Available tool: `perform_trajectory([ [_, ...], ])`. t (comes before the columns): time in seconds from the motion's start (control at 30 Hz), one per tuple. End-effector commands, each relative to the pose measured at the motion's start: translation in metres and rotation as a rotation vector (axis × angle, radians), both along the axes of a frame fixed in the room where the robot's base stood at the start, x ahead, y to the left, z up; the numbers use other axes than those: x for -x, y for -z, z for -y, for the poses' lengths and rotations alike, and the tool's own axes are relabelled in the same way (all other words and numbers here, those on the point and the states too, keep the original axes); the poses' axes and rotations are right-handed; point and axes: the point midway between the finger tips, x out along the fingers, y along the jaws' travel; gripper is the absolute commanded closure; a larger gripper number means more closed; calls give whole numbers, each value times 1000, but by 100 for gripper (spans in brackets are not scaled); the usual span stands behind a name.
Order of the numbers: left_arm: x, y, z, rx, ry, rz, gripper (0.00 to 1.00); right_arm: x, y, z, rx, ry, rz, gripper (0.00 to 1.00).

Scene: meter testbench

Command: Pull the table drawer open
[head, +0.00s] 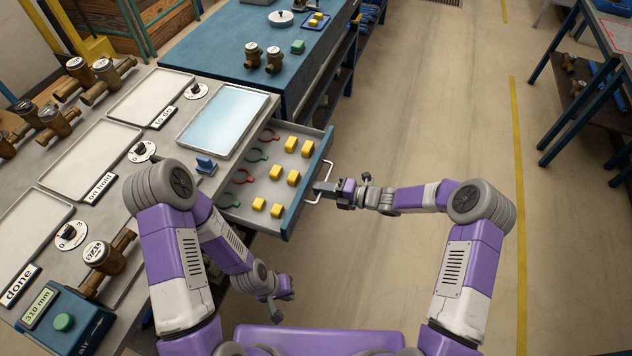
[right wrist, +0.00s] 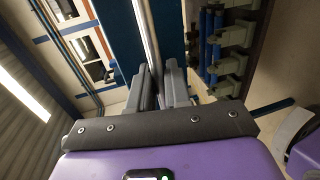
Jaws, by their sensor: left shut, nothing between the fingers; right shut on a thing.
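The table drawer (head: 262,188) stands pulled out from under the grey table's right side, with its inside in plain view. It holds several yellow blocks (head: 276,172) and red and green rings (head: 257,155). Its blue front carries a pale bar handle (head: 326,170). My right gripper (head: 318,187) is shut on the handle near its lower end. In the right wrist view the fingers (right wrist: 162,85) close around the pale bar (right wrist: 146,35). My left gripper (head: 274,312) is shut and empty, low beside the table, apart from the drawer.
The grey table (head: 150,85) bears white trays (head: 100,160), dials, brass meters (head: 103,255) and a blue gauge box (head: 65,320). A blue bench (head: 215,50) stands beyond the drawer. The floor (head: 425,110) to the right is clear up to another blue bench (head: 605,70).

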Motion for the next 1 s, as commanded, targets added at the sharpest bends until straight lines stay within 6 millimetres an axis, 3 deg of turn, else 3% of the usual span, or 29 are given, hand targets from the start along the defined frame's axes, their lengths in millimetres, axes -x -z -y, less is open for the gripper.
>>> perform_trajectory([
  [0.47, 0, -2, 0, 0, 0, 0, 100, 2, 0, 5, -1, 0, 1, 100],
  [0.5, 0, -2, 0, 0, 0, 0, 100, 2, 0, 5, -1, 0, 1, 78],
  [0.57, 0, -2, 0, 0, 0, 0, 100, 2, 0, 5, -1, 0, 1, 71],
  [0.87, 0, -2, 0, 0, 0, 0, 100, 2, -1, 7, 0, 1, 0, 71],
  [1.0, 0, -6, 0, 0, 0, 0, 100, 6, -5, 22, 0, 2, 1, 71],
])
